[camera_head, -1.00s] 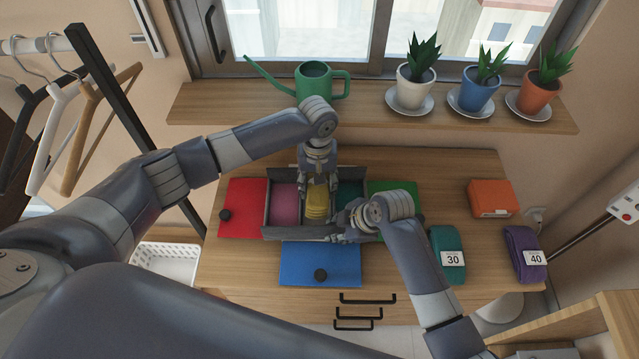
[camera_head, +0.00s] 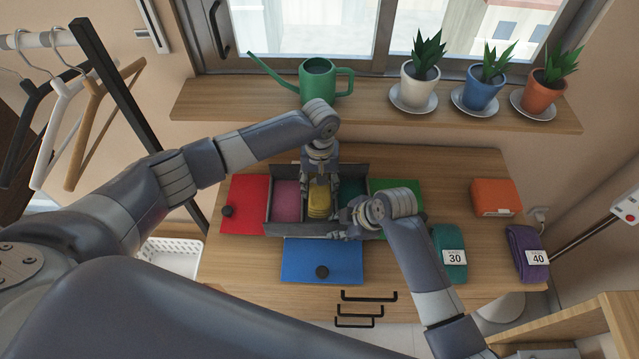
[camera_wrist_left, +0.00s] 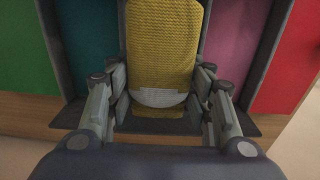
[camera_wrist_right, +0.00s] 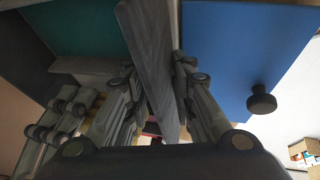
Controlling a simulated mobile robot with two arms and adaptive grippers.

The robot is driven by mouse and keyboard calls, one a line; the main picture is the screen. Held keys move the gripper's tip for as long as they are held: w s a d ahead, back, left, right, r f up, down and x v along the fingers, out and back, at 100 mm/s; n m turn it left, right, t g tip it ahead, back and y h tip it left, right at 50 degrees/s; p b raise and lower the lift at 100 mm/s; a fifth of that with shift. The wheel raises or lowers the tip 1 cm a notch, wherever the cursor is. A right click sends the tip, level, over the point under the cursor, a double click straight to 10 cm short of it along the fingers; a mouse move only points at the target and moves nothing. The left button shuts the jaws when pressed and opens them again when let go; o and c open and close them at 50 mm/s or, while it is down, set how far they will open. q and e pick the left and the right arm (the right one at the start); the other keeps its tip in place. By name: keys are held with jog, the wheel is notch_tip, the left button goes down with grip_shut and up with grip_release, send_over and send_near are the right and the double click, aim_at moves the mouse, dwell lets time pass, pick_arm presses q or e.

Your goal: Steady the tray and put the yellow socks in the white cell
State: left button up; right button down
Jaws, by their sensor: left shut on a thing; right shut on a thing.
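The dark grey tray (camera_head: 300,234) lies on the table, with a pink cell (camera_head: 288,203) on the left and a teal cell (camera_head: 350,189) on the right. The yellow socks (camera_head: 319,203) are in the middle cell; they also fill the middle of the left wrist view (camera_wrist_left: 162,50), with a pale band at the near end. My left gripper (camera_head: 320,187) is shut on them from above. The socks hide most of the middle cell's floor, so I cannot tell its colour. My right gripper (camera_head: 347,221) is shut on the tray's front wall, seen between its fingers in the right wrist view (camera_wrist_right: 152,50).
Red (camera_head: 246,200), blue (camera_head: 322,262) and green (camera_head: 400,187) panels lie around the tray. Teal (camera_head: 449,245) and purple (camera_head: 524,245) bundles with number tags and an orange box (camera_head: 495,197) are on the right. A watering can (camera_head: 317,80) and potted plants stand on the sill behind.

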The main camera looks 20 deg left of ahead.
pick_arm(q)
jog(key=shift+f, duration=0.95)
jog(key=o, duration=1.2)
jog(key=shift+r, duration=3.05)
pick_arm(e)
jog(key=c, duration=1.3)
grip_release()
jog(key=shift+c, duration=0.2)
